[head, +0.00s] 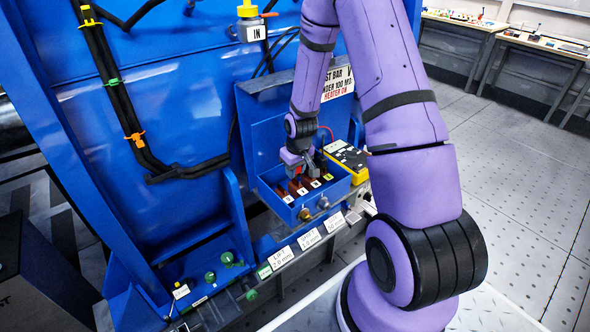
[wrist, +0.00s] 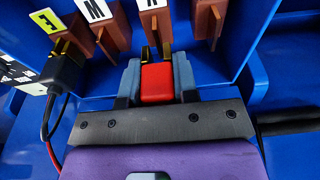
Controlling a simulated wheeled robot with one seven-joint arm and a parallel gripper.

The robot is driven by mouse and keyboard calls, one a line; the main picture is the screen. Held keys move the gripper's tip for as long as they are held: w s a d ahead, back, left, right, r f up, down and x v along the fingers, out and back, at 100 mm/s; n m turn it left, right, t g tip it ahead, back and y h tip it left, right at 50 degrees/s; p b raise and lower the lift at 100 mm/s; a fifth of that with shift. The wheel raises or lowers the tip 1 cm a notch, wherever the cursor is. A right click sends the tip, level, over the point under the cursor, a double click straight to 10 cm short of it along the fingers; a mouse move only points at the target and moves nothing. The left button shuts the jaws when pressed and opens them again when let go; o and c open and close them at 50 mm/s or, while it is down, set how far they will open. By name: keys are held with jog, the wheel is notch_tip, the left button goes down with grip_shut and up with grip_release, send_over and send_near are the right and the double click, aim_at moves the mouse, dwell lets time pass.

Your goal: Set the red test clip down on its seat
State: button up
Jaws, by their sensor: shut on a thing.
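The red test clip (wrist: 157,83) is held between the grey fingers of my gripper (wrist: 157,82), its brass jaws pointing at a brown terminal post (wrist: 155,28) with a white tag. The jaws overlap the post's lower end in the wrist view; I cannot tell whether they grip it. More brown posts stand either side. A black clip (wrist: 65,72) with a cable sits at the leftmost post, which has a yellow tag (wrist: 48,20).
A yellow and black tester (head: 348,158) stands right of the box, with a red lead near it. The blue box walls close in around my gripper. Below the box is a ledge with white labels (head: 308,239) and fittings. Benches (head: 540,45) stand far off at right.

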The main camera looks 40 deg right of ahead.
jog(key=shift+f, duration=1.55)
jog(key=o, duration=1)
jog(key=shift+r, duration=0.15)
jog(key=r, duration=0.3)
jog(key=s+r, duration=0.1)
jog(key=r, duration=0.6)
jog(key=shift+s+r, duration=0.2)
jog(key=shift+s, duration=0.1)
